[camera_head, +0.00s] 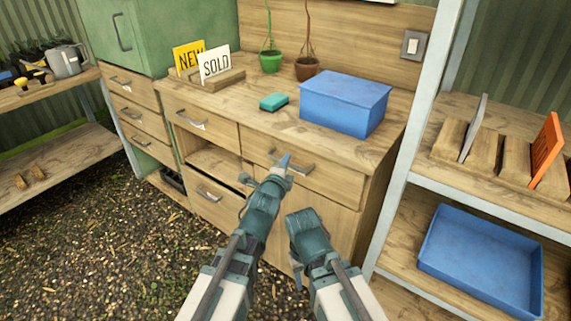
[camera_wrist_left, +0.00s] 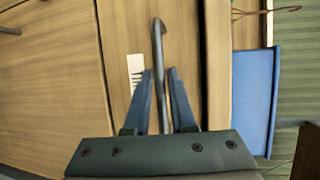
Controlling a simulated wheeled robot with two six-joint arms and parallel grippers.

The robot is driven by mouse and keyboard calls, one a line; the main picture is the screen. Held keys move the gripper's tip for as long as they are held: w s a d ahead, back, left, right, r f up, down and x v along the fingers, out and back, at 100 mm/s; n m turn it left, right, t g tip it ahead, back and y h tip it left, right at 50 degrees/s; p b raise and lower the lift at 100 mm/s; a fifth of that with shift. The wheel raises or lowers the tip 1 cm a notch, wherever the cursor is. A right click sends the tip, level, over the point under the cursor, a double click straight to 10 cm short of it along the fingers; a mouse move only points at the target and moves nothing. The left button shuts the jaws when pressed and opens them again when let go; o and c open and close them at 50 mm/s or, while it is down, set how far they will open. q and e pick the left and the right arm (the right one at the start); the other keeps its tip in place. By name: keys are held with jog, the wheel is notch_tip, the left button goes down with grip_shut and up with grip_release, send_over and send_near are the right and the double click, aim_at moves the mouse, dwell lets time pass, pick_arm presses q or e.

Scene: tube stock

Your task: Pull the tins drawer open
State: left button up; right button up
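A closed wooden drawer (camera_head: 325,180) with a grey bar handle (camera_head: 291,163) is at the right of the bench's top row. No readable label tells me whether it is the tins drawer. My left gripper (camera_head: 284,163) is at this handle. In the left wrist view the handle (camera_wrist_left: 159,45) runs between the fingers of the left gripper (camera_wrist_left: 160,78), close to the right finger, with a gap to the left one. The gripper is open around it. A pale label card (camera_wrist_left: 134,70) sits beside the handle. My right arm is low in front of the bench; its fingers cannot be made out.
Other drawers (camera_head: 199,125) are to the left; a lower one (camera_head: 215,200) looks slightly ajar below an open shelf. On top stand a blue box (camera_head: 345,103), a teal sponge (camera_head: 273,102), signs (camera_head: 215,64) and potted plants (camera_head: 270,62). Shelving with a blue tray (camera_head: 480,250) is at the right.

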pick_arm(q)
grip_shut()
dwell(1.1)
